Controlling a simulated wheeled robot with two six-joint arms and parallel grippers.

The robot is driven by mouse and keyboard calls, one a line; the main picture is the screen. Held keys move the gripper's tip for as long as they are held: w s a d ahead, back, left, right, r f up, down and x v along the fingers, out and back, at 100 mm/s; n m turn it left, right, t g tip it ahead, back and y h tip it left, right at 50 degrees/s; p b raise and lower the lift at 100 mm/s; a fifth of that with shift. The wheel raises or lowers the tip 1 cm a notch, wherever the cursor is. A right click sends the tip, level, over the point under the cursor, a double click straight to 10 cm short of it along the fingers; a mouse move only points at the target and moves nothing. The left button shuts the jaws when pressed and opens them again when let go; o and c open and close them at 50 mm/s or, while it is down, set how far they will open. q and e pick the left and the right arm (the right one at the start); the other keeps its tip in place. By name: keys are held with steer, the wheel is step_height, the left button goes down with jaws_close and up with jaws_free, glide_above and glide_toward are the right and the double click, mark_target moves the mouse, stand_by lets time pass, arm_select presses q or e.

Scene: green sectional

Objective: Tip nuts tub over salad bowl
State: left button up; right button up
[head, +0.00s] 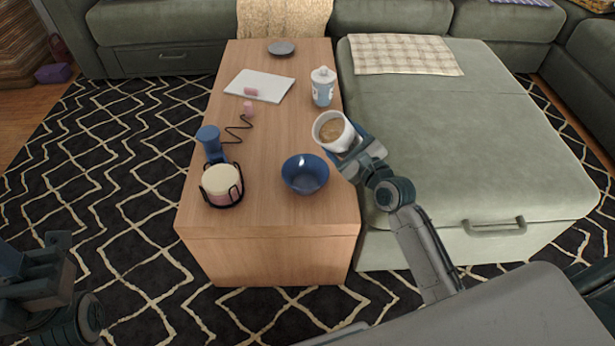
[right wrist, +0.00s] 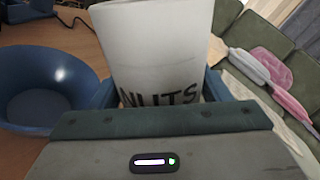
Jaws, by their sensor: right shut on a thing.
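The nuts tub (head: 331,130) is white with brown contents showing through its open top in the head view. My right gripper (head: 345,150) is shut on it, with a blue finger on each side in the right wrist view (right wrist: 158,95), where the printed word NUTS shows. The tub is near the table's right edge, beyond and right of the bowl. Its mouth leans somewhat left. The blue salad bowl (head: 305,174) stands upright on the table and looks empty; it also shows in the right wrist view (right wrist: 42,88). My left gripper (head: 55,255) is off the table at lower left; its jaws are unclear.
The wooden table (head: 270,215) also holds a blue lamp-like item (head: 209,138), a candle in a black holder (head: 222,182), a white and blue bottle (head: 323,88), a white board (head: 260,86) and a grey dish (head: 281,48). The green sofa (head: 470,150) borders its right side.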

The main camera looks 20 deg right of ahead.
stand_by(0.3)
steer(key=shift+d+f+n, duration=0.1)
steer(key=shift+f+n, duration=0.05)
steer(key=shift+n, duration=0.35)
steer(key=shift+w+d+n, duration=0.1)
steer(key=shift+n, duration=0.4)
steer(key=shift+d+f+n+b, duration=0.1)
steer(key=shift+n+b, duration=0.2)
steer(key=shift+n, duration=0.2)
